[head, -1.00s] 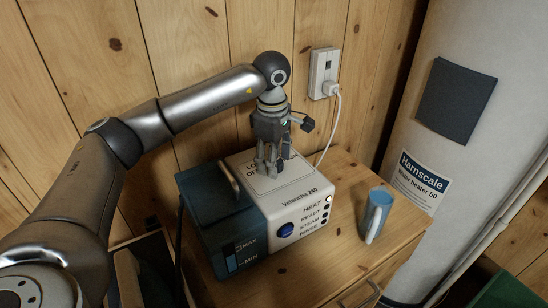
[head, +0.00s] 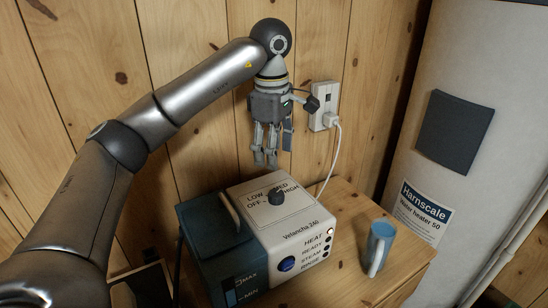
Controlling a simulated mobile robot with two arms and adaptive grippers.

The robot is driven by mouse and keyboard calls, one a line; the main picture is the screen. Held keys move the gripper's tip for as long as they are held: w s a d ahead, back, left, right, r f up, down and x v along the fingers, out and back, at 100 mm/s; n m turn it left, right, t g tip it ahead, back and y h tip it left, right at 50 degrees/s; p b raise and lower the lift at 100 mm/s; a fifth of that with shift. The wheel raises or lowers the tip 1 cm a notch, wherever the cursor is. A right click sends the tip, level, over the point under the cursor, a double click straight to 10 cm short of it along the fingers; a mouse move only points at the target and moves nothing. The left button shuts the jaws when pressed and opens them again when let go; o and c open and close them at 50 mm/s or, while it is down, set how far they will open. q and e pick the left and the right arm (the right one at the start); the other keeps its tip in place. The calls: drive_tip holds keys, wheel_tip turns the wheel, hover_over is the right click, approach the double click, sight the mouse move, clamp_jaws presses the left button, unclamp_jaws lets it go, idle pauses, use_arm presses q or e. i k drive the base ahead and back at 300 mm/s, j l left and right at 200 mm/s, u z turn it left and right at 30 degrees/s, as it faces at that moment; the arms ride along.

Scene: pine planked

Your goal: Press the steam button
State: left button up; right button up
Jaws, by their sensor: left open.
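The steam machine (head: 286,233), marked Velancha 240, stands on a wooden cabinet, with a white right part and a dark blue left part. Its front has a large round blue button (head: 287,264) and a column of small round spots beside the labels HEAT, READY, STEAM and RINSE. The spot by STEAM (head: 328,252) is dark; the one by HEAT looks pale. A dark knob (head: 276,196) stands on top amid LOW, MED, HIGH and OFF; its setting is unclear. My left gripper (head: 266,160) is open and empty, pointing down above the knob, apart from it. My right gripper is not in view.
A blue mug (head: 379,248) stands right of the machine on the cabinet top (head: 345,268). A white cord runs behind the machine to a wall socket (head: 324,106). A white water heater (head: 398,150) stands at the right. The plank wall is close behind my gripper.

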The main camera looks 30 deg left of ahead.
sight(287, 266)
drive_tip(key=k+l, duration=0.5)
drive_tip(key=k, duration=0.15)
drive_tip(key=k+l, duration=0.5)
drive_tip(key=k, duration=0.2)
